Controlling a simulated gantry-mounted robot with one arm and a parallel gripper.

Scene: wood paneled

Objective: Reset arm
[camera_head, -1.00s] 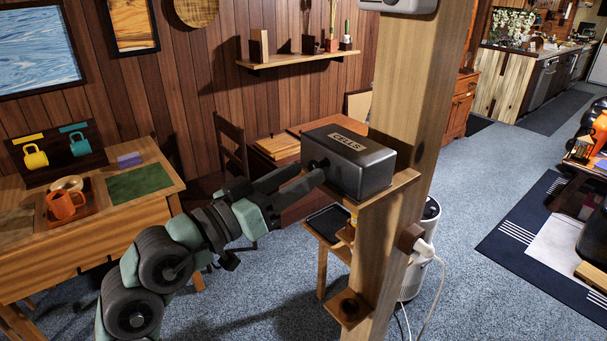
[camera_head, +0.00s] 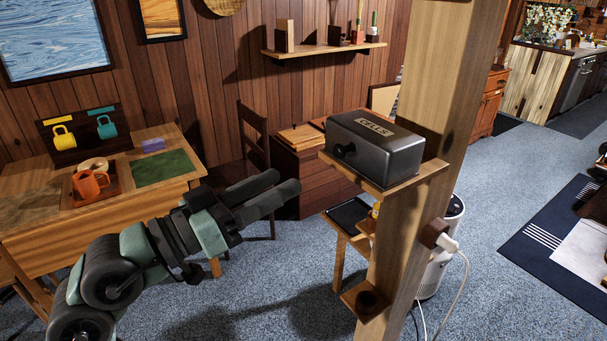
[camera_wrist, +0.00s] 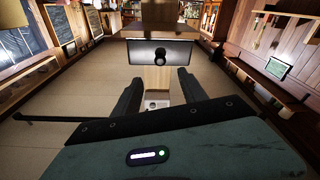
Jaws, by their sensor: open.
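My gripper (camera_head: 283,190) is open and empty in the head view, in the air to the left of a wooden post. A dark metal box (camera_head: 376,147) with a label and a round black knob (camera_head: 344,150) on its front sits on a small shelf on that post. A clear gap separates my fingertips from the box. In the wrist view my two fingers (camera_wrist: 158,80) stand apart, with the box front (camera_wrist: 140,56) and its knob beyond them.
A chair (camera_head: 256,150) stands behind my gripper. The wooden post (camera_head: 425,115) rises right of it. Open carpet lies below.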

